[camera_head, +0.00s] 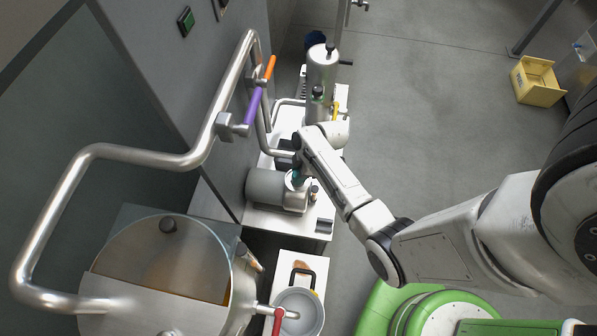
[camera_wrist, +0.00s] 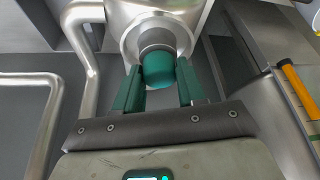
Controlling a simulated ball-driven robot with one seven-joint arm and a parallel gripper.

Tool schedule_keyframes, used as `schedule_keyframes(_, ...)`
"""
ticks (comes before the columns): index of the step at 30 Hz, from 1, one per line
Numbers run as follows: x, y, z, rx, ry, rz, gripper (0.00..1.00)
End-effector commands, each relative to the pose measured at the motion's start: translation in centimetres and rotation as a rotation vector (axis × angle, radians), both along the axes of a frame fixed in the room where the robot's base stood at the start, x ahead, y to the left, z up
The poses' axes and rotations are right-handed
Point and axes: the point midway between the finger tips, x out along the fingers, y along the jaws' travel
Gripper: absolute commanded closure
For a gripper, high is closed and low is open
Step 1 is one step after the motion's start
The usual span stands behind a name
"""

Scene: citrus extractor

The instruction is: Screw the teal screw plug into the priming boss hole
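The teal screw plug (camera_wrist: 159,70) is a short round cap in the wrist view. It sits between the two teal fingers of my gripper (camera_wrist: 160,76), whose tips appear to touch its sides, so the gripper looks shut on it. The plug's far end meets a grey metal collar, the priming boss (camera_wrist: 157,38), on a rounded steel body. The plug hides the boss hole, and I cannot tell how deep the plug is in it. In the head view my gripper (camera_head: 299,176) is small beside the grey pump-like housing (camera_head: 268,187), and my wrist partly covers the spot.
A bent steel pipe (camera_wrist: 84,45) stands close left of the gripper in the wrist view. In the head view, a large steel vessel (camera_head: 215,262), a pot (camera_head: 300,310) and a tall steel cylinder (camera_head: 321,68) surround the work area. Open floor lies to the right, with a yellow crate (camera_head: 538,82).

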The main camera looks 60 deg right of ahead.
Motion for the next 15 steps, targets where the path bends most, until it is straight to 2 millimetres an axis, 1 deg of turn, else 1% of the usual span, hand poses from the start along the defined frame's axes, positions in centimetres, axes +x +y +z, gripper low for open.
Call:
schedule_keyframes(1,-0.01,0.00,0.00,0.000,0.000,0.000,0.66)
schedule_keyframes(5,-0.01,0.00,-0.01,0.000,0.000,-0.001,0.78)
schedule_keyframes(6,-0.01,0.00,-0.01,0.000,0.000,-0.001,0.80)
schedule_keyframes(8,-0.04,0.03,0.06,0.000,0.001,-0.014,0.80)
schedule_keyframes(12,-0.07,0.07,0.17,0.000,0.000,-0.109,0.80)
schedule_keyframes(15,-0.06,0.06,0.04,0.000,0.000,-0.149,0.80)
